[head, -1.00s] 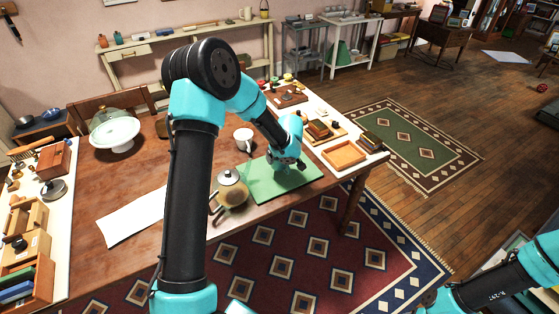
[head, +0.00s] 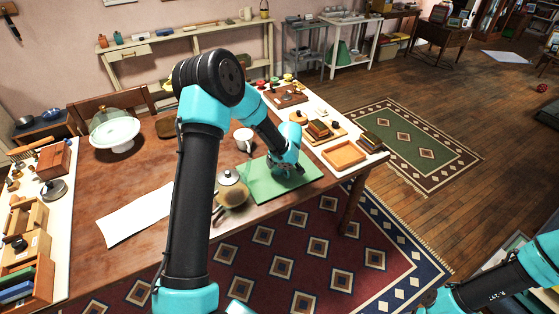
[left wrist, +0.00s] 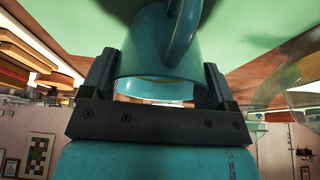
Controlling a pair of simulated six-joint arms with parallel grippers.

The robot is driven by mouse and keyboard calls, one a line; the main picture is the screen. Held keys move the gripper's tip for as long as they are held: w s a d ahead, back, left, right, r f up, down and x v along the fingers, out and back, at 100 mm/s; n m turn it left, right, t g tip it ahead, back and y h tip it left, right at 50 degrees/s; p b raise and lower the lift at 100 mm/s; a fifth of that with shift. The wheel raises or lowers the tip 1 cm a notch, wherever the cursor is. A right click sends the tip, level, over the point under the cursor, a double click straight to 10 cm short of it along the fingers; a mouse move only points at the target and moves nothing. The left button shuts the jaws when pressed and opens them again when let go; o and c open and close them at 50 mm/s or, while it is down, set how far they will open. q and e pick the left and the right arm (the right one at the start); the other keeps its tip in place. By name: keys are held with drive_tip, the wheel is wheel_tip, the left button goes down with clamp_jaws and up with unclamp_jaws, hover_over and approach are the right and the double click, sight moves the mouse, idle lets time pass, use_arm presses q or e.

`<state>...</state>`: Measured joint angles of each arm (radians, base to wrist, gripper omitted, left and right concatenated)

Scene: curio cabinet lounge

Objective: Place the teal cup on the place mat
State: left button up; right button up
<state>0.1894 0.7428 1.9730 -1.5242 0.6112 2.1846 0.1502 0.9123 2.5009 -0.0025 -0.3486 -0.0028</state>
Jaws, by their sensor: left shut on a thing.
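The teal cup (left wrist: 150,55) is between the two fingers of my left gripper (left wrist: 160,78) in the left wrist view, with its handle facing the camera. My left gripper is shut on it. In the head view, my left gripper (head: 288,170) is low over the green place mat (head: 258,187), and the cup is mostly hidden by the gripper. The mat also shows behind the cup in the left wrist view (left wrist: 90,18). I cannot tell whether the cup touches the mat. Only links of my right arm show at the lower right; its gripper is out of view.
A teapot (head: 232,190) stands at the mat's left edge, and a white mug (head: 243,136) stands behind the mat. A wooden tray (head: 344,154) lies to the right. A domed cake stand (head: 115,133) and a white sheet (head: 136,215) are on the left of the table.

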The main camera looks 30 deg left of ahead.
use_arm(q)
drive_tip(key=shift+f, duration=0.1)
drive_tip(key=o, duration=0.9)
drive_tip(key=v, duration=1.2)
